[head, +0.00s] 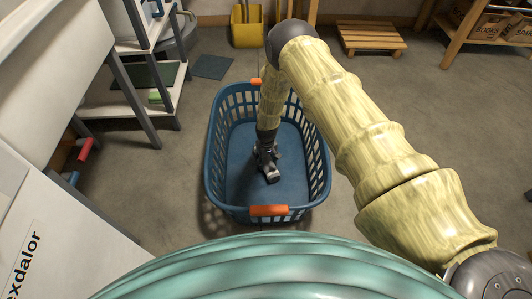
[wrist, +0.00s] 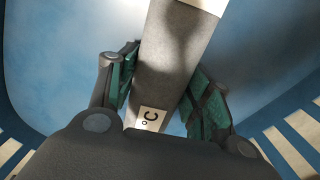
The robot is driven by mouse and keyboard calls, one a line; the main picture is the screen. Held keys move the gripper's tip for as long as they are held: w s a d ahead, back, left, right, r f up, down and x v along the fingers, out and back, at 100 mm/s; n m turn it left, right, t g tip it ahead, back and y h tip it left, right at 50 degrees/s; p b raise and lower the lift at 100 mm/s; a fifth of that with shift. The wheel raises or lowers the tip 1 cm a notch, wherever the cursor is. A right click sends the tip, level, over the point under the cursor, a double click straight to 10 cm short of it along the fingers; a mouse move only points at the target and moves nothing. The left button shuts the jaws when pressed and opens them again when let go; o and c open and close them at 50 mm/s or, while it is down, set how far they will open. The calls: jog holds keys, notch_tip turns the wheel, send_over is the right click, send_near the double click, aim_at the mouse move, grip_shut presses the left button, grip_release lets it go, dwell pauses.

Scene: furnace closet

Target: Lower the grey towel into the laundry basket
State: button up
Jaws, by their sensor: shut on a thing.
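The blue laundry basket (head: 213,160) stands on the floor in the middle of the head view, with orange handles at its near and far ends. My gripper (head: 267,168) reaches down inside its rim. In the wrist view my gripper (wrist: 166,88) has its green-padded fingers shut on a long, stiff-looking grey thing (wrist: 172,62), taken as the grey towel. It has a white label marked "°C" near my palm and a white patch at its far end. The basket's blue inside (wrist: 70,60) surrounds it. I cannot tell whether it touches the bottom.
A white shelf unit (head: 130,104) stands left of the basket, and a white appliance (head: 60,245) is at the near left.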

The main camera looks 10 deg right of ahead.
jog(key=shift+f, duration=0.4)
dwell(0.5)
jog(key=o, duration=1.2)
jog(key=shift+o, duration=0.2)
jog(key=shift+r, duration=6)
jog(key=shift+r, duration=0.15)
